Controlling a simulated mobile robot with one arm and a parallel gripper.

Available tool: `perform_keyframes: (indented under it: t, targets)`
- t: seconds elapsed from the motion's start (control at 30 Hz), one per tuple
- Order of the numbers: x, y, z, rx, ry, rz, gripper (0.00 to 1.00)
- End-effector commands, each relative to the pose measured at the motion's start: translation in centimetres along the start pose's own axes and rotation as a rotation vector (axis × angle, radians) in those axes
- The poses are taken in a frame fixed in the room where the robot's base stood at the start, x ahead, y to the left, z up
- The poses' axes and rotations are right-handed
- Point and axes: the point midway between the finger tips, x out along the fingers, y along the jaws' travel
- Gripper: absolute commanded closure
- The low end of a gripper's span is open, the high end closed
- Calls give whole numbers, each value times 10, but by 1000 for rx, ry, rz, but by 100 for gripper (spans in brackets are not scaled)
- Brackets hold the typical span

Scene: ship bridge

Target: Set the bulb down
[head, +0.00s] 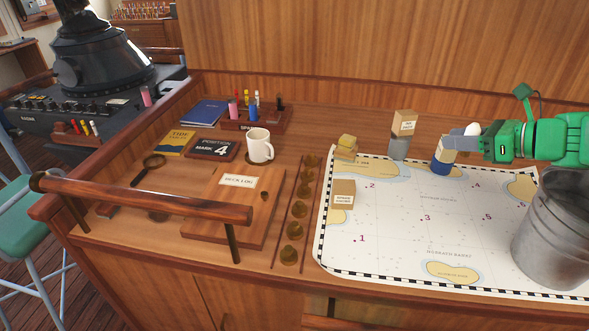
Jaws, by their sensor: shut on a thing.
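My gripper (470,141) reaches in from the right, above the far right part of the chart (390,235). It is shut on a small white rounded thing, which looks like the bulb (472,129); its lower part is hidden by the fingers. A cream and blue container (441,162) shows just left of and below the fingertips. I cannot tell whether it touches the gripper. A small labelled box (344,194) lies on the chart's left side; its print is too small to read surely.
A metal bucket (555,235) stands on the chart's right side under my arm. A grey cylinder (399,148) with a labelled box (404,123) and yellow blocks (346,145) stand along the chart's far edge. A white mug (260,147) is left. The chart's middle is clear.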

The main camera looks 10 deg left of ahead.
Motion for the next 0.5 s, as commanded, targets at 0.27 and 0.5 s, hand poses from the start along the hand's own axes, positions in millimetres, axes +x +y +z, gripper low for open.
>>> perform_keyframes:
  t: [0.27, 0.5]
  targets:
    - [58, 10, 25, -38, 1, 91, 95]
    - [105, 23, 47, -72, 0, 163, 95]
